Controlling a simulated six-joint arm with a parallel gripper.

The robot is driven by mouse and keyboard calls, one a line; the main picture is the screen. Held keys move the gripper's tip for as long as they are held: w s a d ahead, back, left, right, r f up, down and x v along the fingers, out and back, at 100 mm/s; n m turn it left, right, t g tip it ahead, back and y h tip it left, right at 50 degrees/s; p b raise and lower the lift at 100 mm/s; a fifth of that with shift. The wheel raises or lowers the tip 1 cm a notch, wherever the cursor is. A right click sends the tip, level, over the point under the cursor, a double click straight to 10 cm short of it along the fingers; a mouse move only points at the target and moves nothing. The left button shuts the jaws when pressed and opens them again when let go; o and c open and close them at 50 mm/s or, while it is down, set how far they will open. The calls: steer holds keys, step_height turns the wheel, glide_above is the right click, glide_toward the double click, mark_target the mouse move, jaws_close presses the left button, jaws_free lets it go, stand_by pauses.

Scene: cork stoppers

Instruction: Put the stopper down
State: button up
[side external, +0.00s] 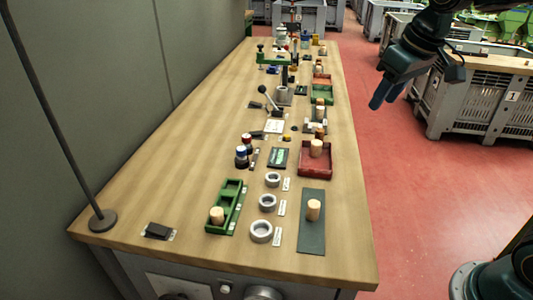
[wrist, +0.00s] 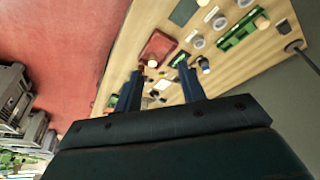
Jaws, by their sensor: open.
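Several pale cork stoppers stand on the wooden table. One stopper (side external: 313,210) is upright on a dark grey mat (side external: 312,242) at the front right. Another stopper (side external: 217,215) stands in the front of a green tray (side external: 233,193). A third stopper (side external: 316,148) stands in a red tray (side external: 316,172); more stoppers stand farther back. My gripper (side external: 382,92) is high over the red floor, right of the table, apart from every stopper. In the wrist view its two fingers (wrist: 159,72) are spread with nothing held between them; the red tray (wrist: 155,47) is visible beyond them.
Metal rings (side external: 267,202) with white labels line the table between the green tray and the mat. A rod on a round base (side external: 102,221) stands at the left edge beside a grey wall. A black lever (side external: 268,101) stands farther back. Grey crates (side external: 477,100) are on the right.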

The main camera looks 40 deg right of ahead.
steer(key=s+a+f+t, duration=0.1)
steer(key=s+a+f, duration=0.1)
steer(key=s, duration=1.5)
steer(key=shift+f+t, duration=0.4)
steer(key=shift+f, duration=0.05)
